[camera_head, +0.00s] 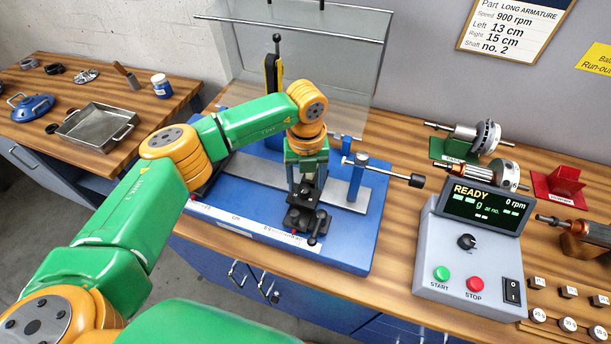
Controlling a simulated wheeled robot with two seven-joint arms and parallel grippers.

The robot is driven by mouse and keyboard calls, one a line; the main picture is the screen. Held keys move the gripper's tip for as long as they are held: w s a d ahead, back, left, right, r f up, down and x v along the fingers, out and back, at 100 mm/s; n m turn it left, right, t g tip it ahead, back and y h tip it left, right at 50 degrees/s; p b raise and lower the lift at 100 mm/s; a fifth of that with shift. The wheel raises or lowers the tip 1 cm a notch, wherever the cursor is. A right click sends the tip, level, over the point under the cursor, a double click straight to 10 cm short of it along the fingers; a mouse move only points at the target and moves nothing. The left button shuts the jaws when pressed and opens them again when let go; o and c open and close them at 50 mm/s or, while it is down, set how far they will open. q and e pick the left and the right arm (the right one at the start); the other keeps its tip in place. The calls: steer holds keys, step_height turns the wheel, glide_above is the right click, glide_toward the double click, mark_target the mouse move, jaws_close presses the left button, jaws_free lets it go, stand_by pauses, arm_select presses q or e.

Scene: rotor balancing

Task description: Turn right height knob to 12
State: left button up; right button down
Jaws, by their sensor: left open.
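The balancing machine has a blue base (345,253) with a grey rail and a white scale strip (250,227) along its front edge. My left gripper (304,194) points down over the front right of this base, above a dark block (299,219) with a small black lever (318,228). It is open; whether its fingers touch the block cannot be told. A blue post (357,176) stands right of the gripper, with a rod ending in a black knob (416,180). Which part is the right height knob is unclear, and its reading is not legible. My right gripper is out of view.
A control box (467,258) with a "READY" display, dial and start and stop buttons stands to the right. A clear guard (300,50) rises behind the machine. A side table holds a metal tray (97,125).

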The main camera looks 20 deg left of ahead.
arm_select(q)
steer(key=shift+f, duration=0.55)
steer(key=shift+a+f, duration=0.1)
steer(key=shift+f, duration=0.2)
steer(key=shift+w+a+f, duration=0.1)
steer(key=shift+a+f, duration=0.05)
steer(key=shift+a, duration=0.05)
steer(key=shift+d, duration=0.1)
jaws_close()
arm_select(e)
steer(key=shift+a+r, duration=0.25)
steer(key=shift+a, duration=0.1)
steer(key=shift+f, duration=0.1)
